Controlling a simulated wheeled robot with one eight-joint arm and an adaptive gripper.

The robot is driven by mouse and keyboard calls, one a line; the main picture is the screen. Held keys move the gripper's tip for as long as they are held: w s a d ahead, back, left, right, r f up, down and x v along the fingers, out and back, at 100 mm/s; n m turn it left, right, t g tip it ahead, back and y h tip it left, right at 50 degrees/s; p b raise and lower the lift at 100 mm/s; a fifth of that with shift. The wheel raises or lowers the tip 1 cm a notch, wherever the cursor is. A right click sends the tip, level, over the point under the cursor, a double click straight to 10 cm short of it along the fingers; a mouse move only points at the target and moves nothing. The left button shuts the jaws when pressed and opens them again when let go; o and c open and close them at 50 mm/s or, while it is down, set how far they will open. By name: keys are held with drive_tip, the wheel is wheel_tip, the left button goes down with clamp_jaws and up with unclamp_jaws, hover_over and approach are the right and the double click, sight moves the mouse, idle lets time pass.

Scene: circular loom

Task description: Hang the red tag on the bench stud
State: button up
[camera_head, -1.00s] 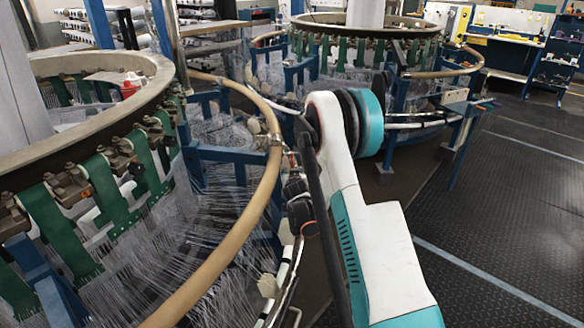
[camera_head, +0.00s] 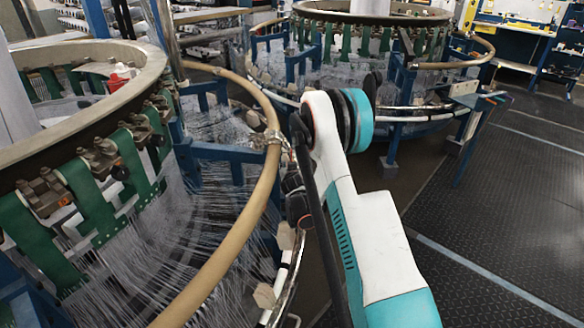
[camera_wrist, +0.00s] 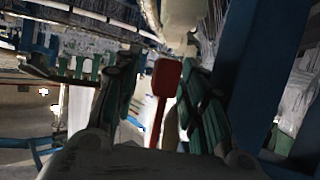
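A red tag (camera_wrist: 166,77) shows in the wrist view, a flat rounded head with a thin stem running down toward my palm. It stands between the two fingers of my gripper (camera_wrist: 160,88). The fingers are apart, with a visible gap on the left of the tag; its head is close to the right finger, and I cannot tell whether they touch. In the head view my gripper (camera_head: 297,190) is a dark shape beside the near loom's tan rail, largely hidden by my arm, and the tag cannot be made out there. I cannot make out the bench stud.
The near circular loom (camera_head: 70,125) fills the left, with a tan rail (camera_head: 235,235) close to my arm and fine threads below. A second loom (camera_head: 370,20) stands behind. A small blue-framed bench (camera_head: 478,100) stands to its right. The dark floor (camera_head: 500,215) at right is clear.

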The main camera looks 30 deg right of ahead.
clamp_jaws()
drive_tip(key=shift+s+d+r, duration=0.3)
drive_tip(key=shift+d, duration=0.35)
drive_tip(key=d, duration=0.1)
drive_tip(key=s+d, duration=0.1)
drive_tip(key=d, duration=0.1)
drive_tip(key=s+d, duration=0.1)
drive_tip(key=shift+d+r, duration=0.15)
drive_tip(key=shift+r, duration=0.15)
idle(0.7)
